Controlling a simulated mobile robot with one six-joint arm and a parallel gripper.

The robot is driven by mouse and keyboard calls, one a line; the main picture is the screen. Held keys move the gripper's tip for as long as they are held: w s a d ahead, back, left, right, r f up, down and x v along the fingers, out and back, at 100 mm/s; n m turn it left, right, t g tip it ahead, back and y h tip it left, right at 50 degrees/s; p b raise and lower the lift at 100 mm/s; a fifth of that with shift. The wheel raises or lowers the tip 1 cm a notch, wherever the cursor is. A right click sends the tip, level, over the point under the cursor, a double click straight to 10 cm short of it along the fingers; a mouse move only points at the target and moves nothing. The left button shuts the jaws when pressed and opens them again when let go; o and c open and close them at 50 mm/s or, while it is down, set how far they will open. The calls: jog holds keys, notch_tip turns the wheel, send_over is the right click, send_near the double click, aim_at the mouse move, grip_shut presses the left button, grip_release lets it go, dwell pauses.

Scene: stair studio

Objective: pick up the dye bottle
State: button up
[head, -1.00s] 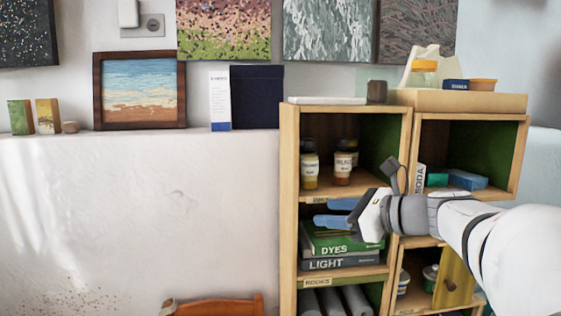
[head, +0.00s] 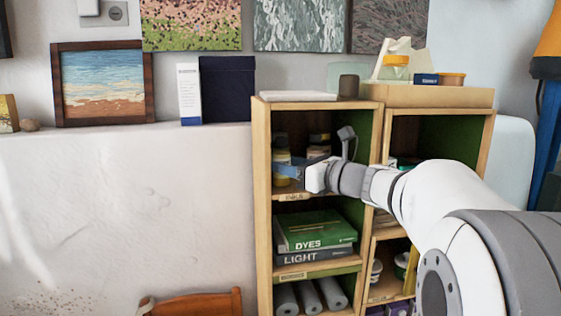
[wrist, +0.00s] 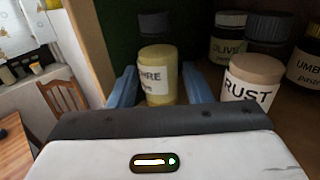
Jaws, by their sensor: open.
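The dye bottle (wrist: 158,85) is yellow with a white label partly reading "HRE" in the wrist view. It stands upright in the upper left compartment of the wooden shelf (head: 262,190), and part of it (head: 282,158) shows in the head view. My gripper (wrist: 161,90) is open, with one blue finger on each side of the bottle. Whether either finger touches it I cannot tell. The bottle's lower part is hidden behind my gripper's body.
A bottle labelled RUST (wrist: 252,82) stands close to the right finger. The shelf's left side wall (wrist: 92,40) is near the left finger.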

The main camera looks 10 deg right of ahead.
aim_at(287, 149)
jog(key=c, duration=0.7)
jog(key=shift+c, duration=0.2)
jog(key=shift+r, duration=0.5)
jog(key=shift+s+d+r+b, duration=0.15)
jog(key=shift+r+b, duration=0.1)
jog(key=shift+r, duration=0.35)
jog(key=shift+s+d+r+b, duration=0.15)
jog(key=shift+r+b, duration=0.1)
jog(key=shift+r, duration=0.35)
jog(key=b+v, duration=0.3)
jog(key=v, duration=1.4)
